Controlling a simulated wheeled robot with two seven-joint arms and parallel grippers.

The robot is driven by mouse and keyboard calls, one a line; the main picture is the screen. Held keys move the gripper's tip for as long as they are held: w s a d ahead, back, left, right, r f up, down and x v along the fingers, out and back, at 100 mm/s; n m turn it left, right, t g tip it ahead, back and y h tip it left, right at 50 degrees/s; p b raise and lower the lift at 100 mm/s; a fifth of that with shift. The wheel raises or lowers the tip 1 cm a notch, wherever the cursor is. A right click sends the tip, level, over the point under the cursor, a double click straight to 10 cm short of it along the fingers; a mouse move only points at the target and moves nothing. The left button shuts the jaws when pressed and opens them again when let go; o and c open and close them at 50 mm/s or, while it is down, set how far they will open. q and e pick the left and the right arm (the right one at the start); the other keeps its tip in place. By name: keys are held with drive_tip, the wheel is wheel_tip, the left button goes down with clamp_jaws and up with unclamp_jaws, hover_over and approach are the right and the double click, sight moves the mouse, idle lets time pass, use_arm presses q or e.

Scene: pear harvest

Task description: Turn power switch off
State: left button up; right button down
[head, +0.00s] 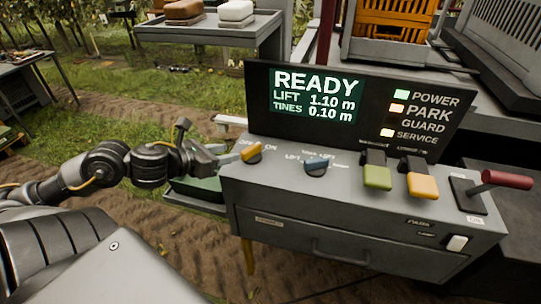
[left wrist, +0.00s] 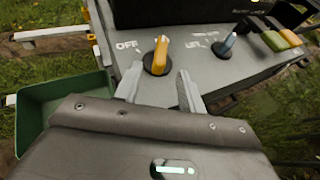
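The power switch is a yellow rotary knob (head: 251,153) at the left end of the grey console's top. Its handle points toward the ON label in the head view. In the left wrist view the knob (left wrist: 157,56) stands just beyond my fingertips, with the OFF label to its left. My left gripper (head: 221,158) comes in from the left, beside the knob. In the left wrist view its two fingers (left wrist: 158,79) are spread with a gap between them, and nothing is held. Whether a finger touches the knob I cannot tell. My right gripper is not in view.
The display (head: 316,95) reads READY; the POWER light (head: 401,94) is green. A blue knob (head: 317,167), green switch (head: 377,176), orange switch (head: 423,184) and red-handled lever (head: 506,179) stand to the right. A green bin (left wrist: 62,108) sits left of the console.

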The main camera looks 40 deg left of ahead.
sight(250, 147)
use_arm(q)
drive_tip(key=shift+d+r, duration=0.15)
drive_tip(key=shift+s, duration=0.2)
drive_tip(key=shift+w+f+b, duration=0.6)
drive_tip(key=shift+w+b, duration=0.3)
drive_tip(key=shift+b, duration=0.3)
drive_tip(key=shift+w+d, duration=0.25)
drive_tip(key=shift+w, duration=0.85)
drive_tip(key=shift+x, duration=0.75)
drive_tip(key=shift+w+f, duration=0.1)
drive_tip(key=shift+w, duration=0.2)
drive_tip(key=p+x, duration=0.1)
drive_tip(key=x, duration=0.2)
drive_tip(key=shift+w+f, duration=0.2)
drive_tip(key=shift+w+d+f, duration=0.2)
drive_tip(key=shift+w+f, duration=0.05)
drive_tip(key=shift+w, duration=0.2)
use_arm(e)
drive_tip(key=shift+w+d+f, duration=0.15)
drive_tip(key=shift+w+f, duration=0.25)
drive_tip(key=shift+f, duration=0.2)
use_arm(q)
clamp_jaws()
